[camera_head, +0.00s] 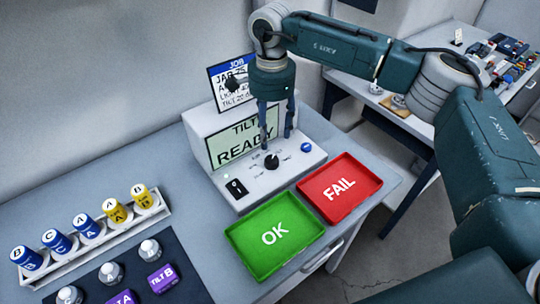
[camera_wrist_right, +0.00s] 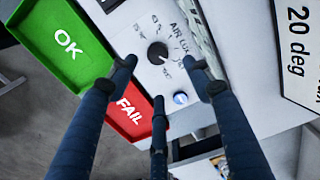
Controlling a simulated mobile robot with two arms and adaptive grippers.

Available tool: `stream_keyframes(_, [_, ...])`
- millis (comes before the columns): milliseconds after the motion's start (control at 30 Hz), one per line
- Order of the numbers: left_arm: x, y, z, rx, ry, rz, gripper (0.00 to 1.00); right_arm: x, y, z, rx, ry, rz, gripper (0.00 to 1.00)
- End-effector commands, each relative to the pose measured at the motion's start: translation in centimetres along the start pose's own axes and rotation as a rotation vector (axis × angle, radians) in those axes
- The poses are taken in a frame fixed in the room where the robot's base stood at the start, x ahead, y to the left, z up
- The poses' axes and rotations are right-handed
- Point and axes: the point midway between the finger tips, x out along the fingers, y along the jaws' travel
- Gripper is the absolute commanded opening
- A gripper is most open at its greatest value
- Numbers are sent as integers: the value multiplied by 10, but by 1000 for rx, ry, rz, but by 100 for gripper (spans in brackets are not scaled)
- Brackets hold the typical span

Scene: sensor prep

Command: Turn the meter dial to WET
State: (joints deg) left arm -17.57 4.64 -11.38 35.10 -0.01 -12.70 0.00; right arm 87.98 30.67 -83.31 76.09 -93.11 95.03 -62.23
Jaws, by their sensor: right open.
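The meter (camera_head: 205,165) is a pale box on the bench with a screen (camera_head: 240,144) reading TILT and READY. Its black round dial (camera_head: 271,161) sits on the sloped front panel, with small labels around it. In the right wrist view the dial (camera_wrist_right: 158,53) shows between the finger tips, with AIR and LUX seemingly legible beside it; WET cannot be made out. My right gripper (camera_head: 277,142) is open, pointing down above the panel, its fingers spread and apparently clear of the dial. It also shows in the right wrist view (camera_wrist_right: 160,72). My left gripper is not in view.
A green OK tray (camera_head: 243,238) and red FAIL tray (camera_head: 365,202) lie in front of the meter. A blue button (camera_head: 307,147) and black switch (camera_head: 236,187) flank the dial. A rack (camera_head: 91,247) of capped vials stands left. A job card (camera_head: 222,93) stands behind.

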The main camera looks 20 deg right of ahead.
Motion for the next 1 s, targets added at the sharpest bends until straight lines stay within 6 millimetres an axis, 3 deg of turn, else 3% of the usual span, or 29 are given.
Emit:
stream_keyframes(500, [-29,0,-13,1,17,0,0,85,1,1,0,-1,4,50])
stream_keyframes(933, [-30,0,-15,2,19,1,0,97,1,0,0,0,1,50])
stream_keyframes(1000, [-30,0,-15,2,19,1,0,97,1,0,0,0,1,36])
